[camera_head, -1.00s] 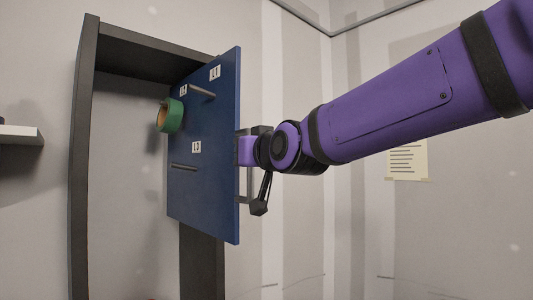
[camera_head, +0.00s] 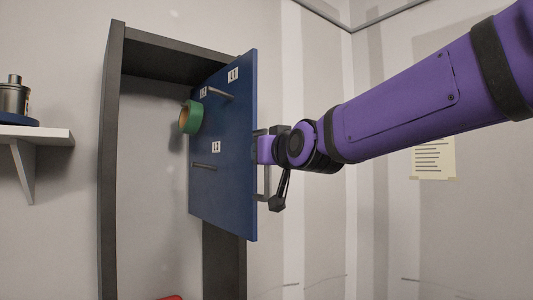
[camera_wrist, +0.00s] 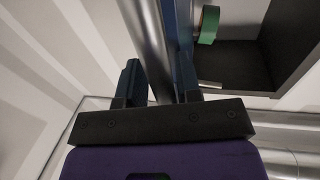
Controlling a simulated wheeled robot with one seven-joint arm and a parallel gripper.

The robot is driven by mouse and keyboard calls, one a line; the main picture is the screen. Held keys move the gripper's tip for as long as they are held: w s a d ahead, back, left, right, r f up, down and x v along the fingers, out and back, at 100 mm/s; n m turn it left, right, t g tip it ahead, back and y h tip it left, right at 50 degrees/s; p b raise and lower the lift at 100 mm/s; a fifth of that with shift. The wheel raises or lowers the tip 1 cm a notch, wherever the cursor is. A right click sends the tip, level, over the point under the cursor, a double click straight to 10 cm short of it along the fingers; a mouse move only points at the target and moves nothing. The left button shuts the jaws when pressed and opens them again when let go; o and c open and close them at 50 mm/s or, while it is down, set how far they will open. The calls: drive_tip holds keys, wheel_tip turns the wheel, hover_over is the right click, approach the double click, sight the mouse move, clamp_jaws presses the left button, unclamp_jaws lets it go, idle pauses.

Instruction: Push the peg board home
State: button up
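The peg board (camera_head: 228,190) is a blue panel standing out at an angle from a dark upright frame (camera_head: 112,170) on the wall. It bears short metal pegs, small white labels and a green tape roll (camera_head: 190,117) on a peg. My gripper (camera_head: 264,150) is at the board's right side, by a metal bar handle (camera_head: 263,180). In the wrist view the handle (camera_wrist: 146,30) runs between the two fingers (camera_wrist: 160,88), which appear closed on it. The board (camera_wrist: 183,40) shows edge-on beside it, with the tape roll (camera_wrist: 209,25) beyond.
A white shelf (camera_head: 45,135) with a dark metal vessel (camera_head: 14,97) is at the left. A red thing (camera_head: 170,297) just shows at the bottom edge. A paper notice (camera_head: 432,158) hangs on the right wall.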

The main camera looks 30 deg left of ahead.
drive_tip(key=shift+s+a, duration=0.25)
drive_tip(key=shift+s, duration=0.15)
drive_tip(key=shift+s+f, duration=0.1)
drive_tip(key=shift+s, duration=0.1)
drive_tip(key=w+v, duration=0.1)
drive_tip(key=v, duration=0.9)
drive_tip(key=shift+s+d, duration=0.2)
drive_tip(key=shift+d, duration=0.4)
